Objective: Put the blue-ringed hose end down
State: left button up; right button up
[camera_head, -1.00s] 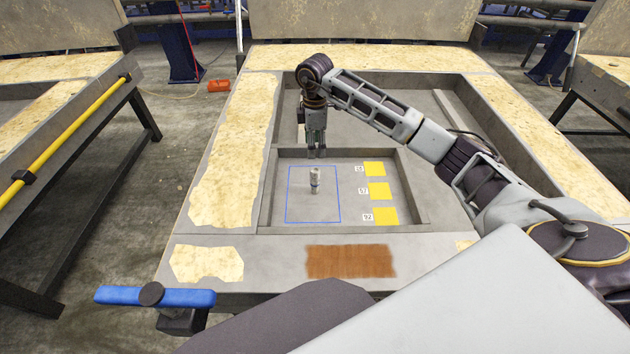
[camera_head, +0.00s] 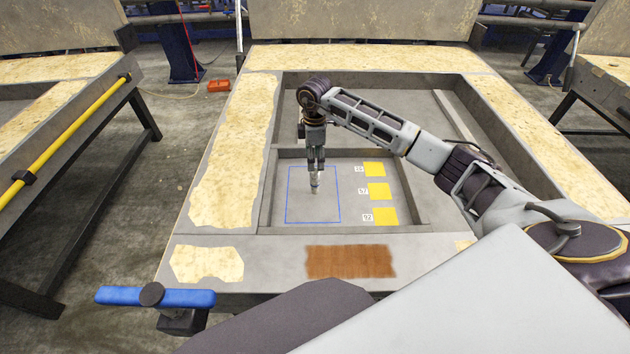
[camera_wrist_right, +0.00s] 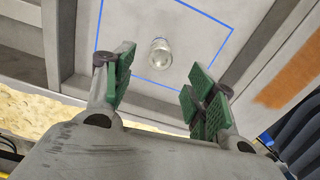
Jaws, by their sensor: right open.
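The hose end (camera_head: 315,186) is a small grey metal piece, standing upright inside the blue outlined square (camera_head: 288,205) on the floor of the grey tray. A dark bluish band shows around its lower part. My right gripper (camera_head: 316,168) points down over it, with its fingertips at or near its top. In the right wrist view the hose end (camera_wrist_right: 160,52) shows as a pale round piece. It lies beyond the gap between the open green-padded fingers of my right gripper (camera_wrist_right: 163,80). Whether the fingers touch it I cannot tell. My left gripper is not in view.
Several yellow squares (camera_head: 379,191) with number labels lie to the right of the blue square. The raised rim of the inner tray (camera_head: 412,190) surrounds this area. A brown patch (camera_head: 350,262) lies on the table's front edge. The tray floor around the hose end is clear.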

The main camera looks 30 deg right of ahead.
aim_at(315, 175)
notch_tip(315, 175, down, 2)
jog(key=shift+f, duration=1.25)
notch_tip(315, 175, down, 3)
jog(key=shift+r+p, duration=0.1)
jog(key=shift+p, duration=0.25)
jog(key=shift+f, duration=0.65)
jog(key=shift+c, duration=1.4)
jog(key=c, duration=0.5)
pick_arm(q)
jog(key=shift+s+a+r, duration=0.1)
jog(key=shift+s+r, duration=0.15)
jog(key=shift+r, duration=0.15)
pick_arm(e)
grip_shut()
